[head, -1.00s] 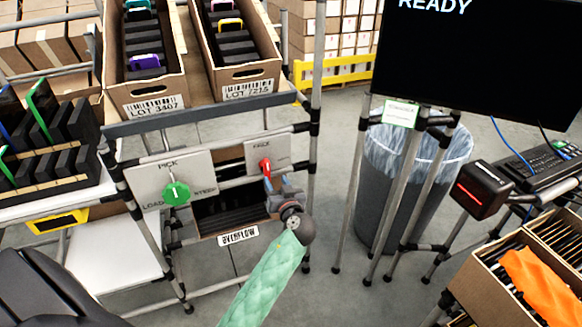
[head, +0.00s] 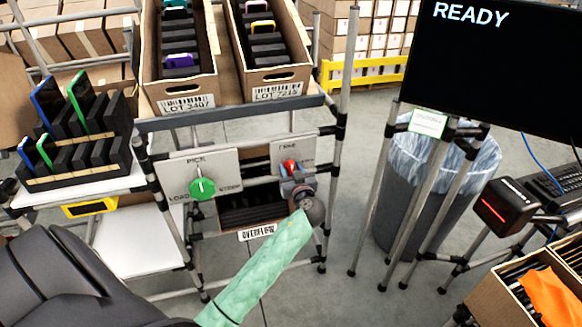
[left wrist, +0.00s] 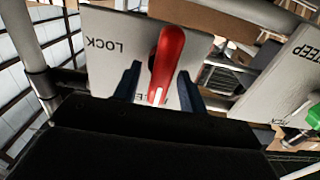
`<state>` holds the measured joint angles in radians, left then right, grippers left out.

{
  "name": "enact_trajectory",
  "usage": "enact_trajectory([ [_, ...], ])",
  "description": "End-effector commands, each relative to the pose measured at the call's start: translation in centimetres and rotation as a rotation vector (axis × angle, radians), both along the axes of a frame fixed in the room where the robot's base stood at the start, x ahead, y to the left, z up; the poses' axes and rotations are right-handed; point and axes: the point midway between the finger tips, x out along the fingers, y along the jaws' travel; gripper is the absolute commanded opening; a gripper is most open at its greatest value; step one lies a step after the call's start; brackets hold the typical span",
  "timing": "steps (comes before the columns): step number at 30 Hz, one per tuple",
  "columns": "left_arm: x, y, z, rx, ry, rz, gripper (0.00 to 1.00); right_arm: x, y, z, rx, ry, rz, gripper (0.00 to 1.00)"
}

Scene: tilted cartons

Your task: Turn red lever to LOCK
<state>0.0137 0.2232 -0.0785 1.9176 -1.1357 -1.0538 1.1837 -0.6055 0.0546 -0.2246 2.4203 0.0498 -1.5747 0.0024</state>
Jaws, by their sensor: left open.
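The red lever (head: 290,165) sits on a pale plate (head: 309,153) on the rack front, partly hidden by my left gripper (head: 291,177). In the left wrist view the lever (left wrist: 167,58) stands between the two blue fingertips of my left gripper (left wrist: 158,88). The gripper is open, with a gap visible on both sides of the lever. The white stripe on the lever points toward the partly hidden FREE label. The LOCK label (left wrist: 104,45) appears upside down on the left of the plate (left wrist: 110,60). My right gripper is not in view.
A green knob (head: 202,188) on the neighbouring plate (head: 180,172) is to the left. An OVERFLOW carton (head: 258,232) lies below the lever. Rack posts (head: 336,140) stand close on the right. A READY screen (head: 500,60) and a lined bin (head: 420,195) are farther right.

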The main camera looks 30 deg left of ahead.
Motion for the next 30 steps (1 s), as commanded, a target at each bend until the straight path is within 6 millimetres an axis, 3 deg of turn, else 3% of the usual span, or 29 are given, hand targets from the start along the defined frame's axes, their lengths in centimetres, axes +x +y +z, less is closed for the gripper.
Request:
enact_trajectory([
  [10, 0.27, 0.33, -0.04, 0.0, 0.0, 0.0, 0.42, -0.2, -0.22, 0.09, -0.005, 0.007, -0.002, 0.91],
  [16, 0.28, 0.33, -0.04, -0.001, 0.001, 0.0, 0.06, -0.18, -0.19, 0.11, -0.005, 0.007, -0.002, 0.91],
  [30, 0.34, 0.26, -0.21, 0.065, 0.08, 0.002, 0.06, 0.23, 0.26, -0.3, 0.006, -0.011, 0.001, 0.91],
])
